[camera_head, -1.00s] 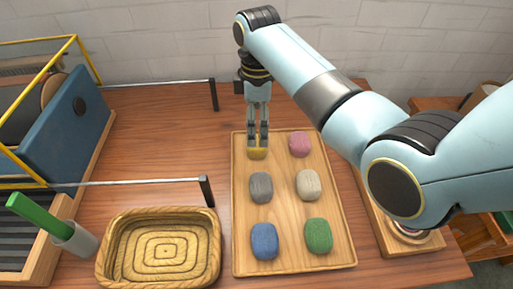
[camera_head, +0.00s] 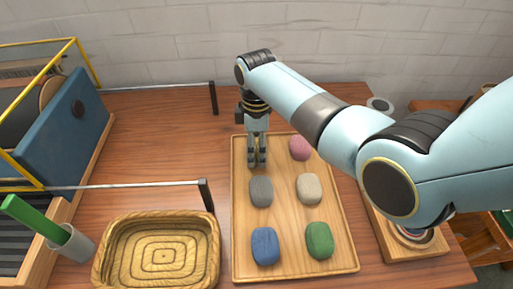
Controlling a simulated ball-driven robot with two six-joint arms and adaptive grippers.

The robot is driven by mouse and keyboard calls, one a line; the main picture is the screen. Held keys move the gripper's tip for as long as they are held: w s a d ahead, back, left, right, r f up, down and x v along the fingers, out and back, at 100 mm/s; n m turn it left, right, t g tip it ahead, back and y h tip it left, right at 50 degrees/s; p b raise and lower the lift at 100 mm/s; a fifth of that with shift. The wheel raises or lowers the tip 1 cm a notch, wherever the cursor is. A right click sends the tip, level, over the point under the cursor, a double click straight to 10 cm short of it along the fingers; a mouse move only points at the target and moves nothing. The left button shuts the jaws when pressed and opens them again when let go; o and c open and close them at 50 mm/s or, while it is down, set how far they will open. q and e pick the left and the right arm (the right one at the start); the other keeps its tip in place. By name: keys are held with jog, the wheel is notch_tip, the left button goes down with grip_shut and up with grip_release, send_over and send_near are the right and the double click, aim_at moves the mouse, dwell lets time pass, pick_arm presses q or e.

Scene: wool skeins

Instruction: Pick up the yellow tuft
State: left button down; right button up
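The yellow tuft does not show now; my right gripper (camera_head: 257,164) covers its place at the back left of the wooden tray (camera_head: 284,236). The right gripper points straight down with its two fingers low at the tray surface. A narrow dark gap shows between the fingers, but I cannot tell whether they are closed on the tuft. My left gripper is not in view.
Other tufts on the tray are pink (camera_head: 300,148), grey (camera_head: 261,191), cream (camera_head: 309,189), blue (camera_head: 265,246) and green (camera_head: 319,240). A blue machine (camera_head: 80,135) with metal rods stands further left.

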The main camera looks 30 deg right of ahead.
jog(key=c, duration=0.4)
jog(key=shift+c, duration=0.3)
